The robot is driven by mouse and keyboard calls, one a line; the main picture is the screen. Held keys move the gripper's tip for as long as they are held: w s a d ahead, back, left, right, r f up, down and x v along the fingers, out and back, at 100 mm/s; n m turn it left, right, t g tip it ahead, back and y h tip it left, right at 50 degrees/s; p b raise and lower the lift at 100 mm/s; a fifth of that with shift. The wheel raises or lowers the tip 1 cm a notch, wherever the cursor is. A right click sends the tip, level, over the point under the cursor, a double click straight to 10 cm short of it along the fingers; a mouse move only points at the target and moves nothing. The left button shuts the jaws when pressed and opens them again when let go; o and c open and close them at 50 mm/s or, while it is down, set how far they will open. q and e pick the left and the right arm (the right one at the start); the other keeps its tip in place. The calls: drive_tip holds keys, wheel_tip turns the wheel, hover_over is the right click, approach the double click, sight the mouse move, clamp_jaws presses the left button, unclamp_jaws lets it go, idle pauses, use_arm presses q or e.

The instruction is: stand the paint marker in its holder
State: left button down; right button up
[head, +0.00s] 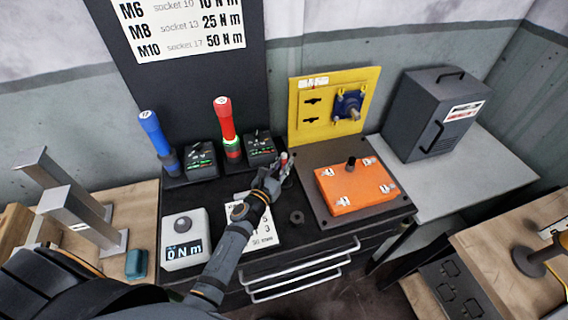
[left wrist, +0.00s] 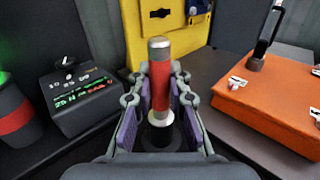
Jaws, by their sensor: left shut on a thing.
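The paint marker (left wrist: 160,85) is red with a silver-grey top end and a pale band low down, and it stands upright in the left wrist view. My left gripper (left wrist: 159,100) is shut on it, with a finger on each side of the red body. A dark round holder (left wrist: 160,138) shows under the marker's lower end, between the fingers. I cannot tell whether the marker's tip is inside it or just above it. In the head view my left gripper (head: 279,172) is over the black bench top, and the marker (head: 284,158) is small there. My right gripper is not in view.
Blue (head: 157,135) and red (head: 226,125) upright tools stand at the back left. A yellow panel (head: 310,122) and an orange box (head: 345,192) are at the right. A white readout box (head: 184,242), a paper sheet (head: 262,236) and a small black ring (head: 297,217) lie nearer.

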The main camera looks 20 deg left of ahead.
use_arm(q)
drive_tip(key=shift+f, duration=0.3)
idle(0.5)
drive_tip(key=c, duration=1.2)
unclamp_jaws()
drive_tip(key=s, duration=0.4)
drive_tip(key=s+a, duration=0.1)
drive_tip(key=s, duration=0.3)
drive_tip(key=s+a, duration=0.1)
drive_tip(key=s, duration=0.3)
drive_tip(key=shift+a, duration=0.15)
